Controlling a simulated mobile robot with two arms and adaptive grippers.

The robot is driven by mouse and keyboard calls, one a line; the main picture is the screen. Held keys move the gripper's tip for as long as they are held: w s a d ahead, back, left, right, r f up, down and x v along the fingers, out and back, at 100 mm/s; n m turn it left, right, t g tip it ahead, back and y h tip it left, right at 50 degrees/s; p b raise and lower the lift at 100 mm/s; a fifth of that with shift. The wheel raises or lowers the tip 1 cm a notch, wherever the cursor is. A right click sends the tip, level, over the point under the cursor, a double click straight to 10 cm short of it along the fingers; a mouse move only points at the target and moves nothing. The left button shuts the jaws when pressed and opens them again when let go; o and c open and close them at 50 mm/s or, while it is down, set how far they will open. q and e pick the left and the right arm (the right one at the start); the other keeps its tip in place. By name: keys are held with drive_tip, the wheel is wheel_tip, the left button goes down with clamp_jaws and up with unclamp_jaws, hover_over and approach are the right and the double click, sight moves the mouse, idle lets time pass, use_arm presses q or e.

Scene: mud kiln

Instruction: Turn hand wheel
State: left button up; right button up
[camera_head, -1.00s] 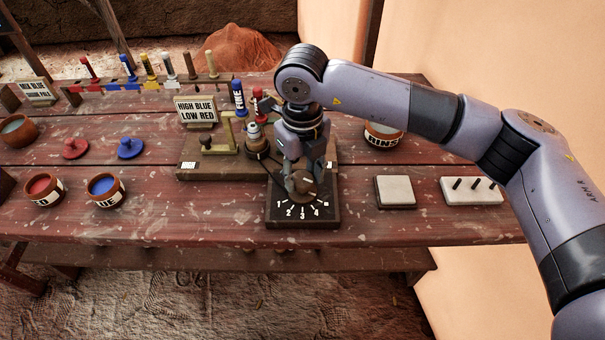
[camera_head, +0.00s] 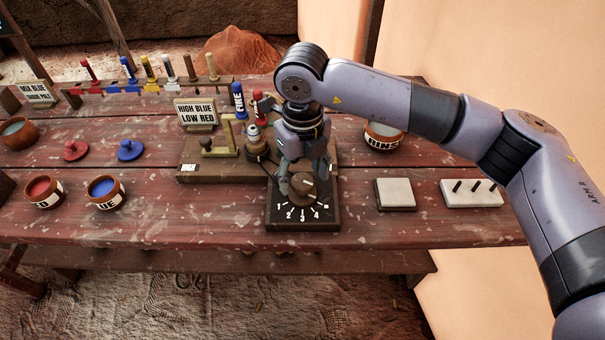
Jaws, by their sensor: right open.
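The hand wheel (camera_head: 303,188) is a small round brown knob on a dark square dial base (camera_head: 302,224). White numbers and tick marks fan out along the near side of the base. My right gripper (camera_head: 302,184) points down over the wheel from behind. Its fingers are spread, one on each side of the wheel. I cannot tell whether either finger touches it. The gripper partly hides the far side of the wheel and base. My left gripper is not in view.
A wooden stand with a brass-coloured bracket (camera_head: 231,137) is just left of the gripper. A white tile (camera_head: 395,194) and a pegged white block (camera_head: 471,192) lie right. Red (camera_head: 44,190) and blue (camera_head: 105,190) paint pots stand left. The RINSE pot (camera_head: 383,135) is behind.

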sight(303, 181)
wheel_tip(303, 181, up, 11)
drive_tip(key=shift+r, duration=0.2)
idle(0.6)
